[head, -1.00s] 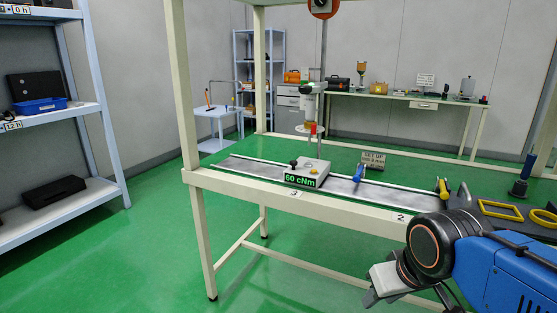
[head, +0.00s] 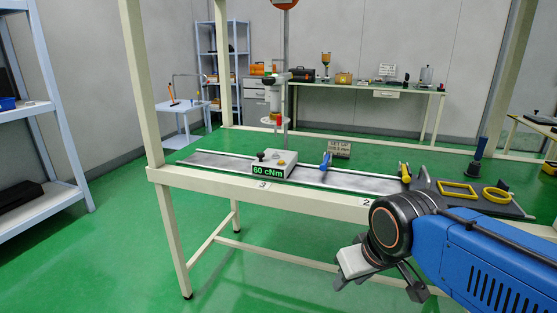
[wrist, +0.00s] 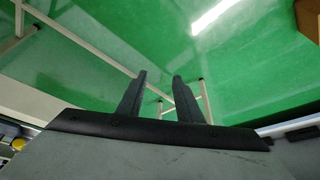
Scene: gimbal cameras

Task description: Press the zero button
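A grey tester box (head: 283,163) with a green "60 cNm" display (head: 268,170) stands on the bench's grey strip, above the label 3. Its top carries a black knob (head: 261,155) and a small yellowish button-like spot (head: 281,162). No lettering for zero is readable at this size. My gripper (wrist: 159,77) is open and empty in the wrist view, its two dark fingers apart over green floor. In the head view my wrist hangs in front of the bench, to the right of and nearer than the box. The box is not visible in the wrist view.
The bench's cream front rail (head: 215,184) and left post (head: 143,85) stand near the box. Green floor is open in front at left.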

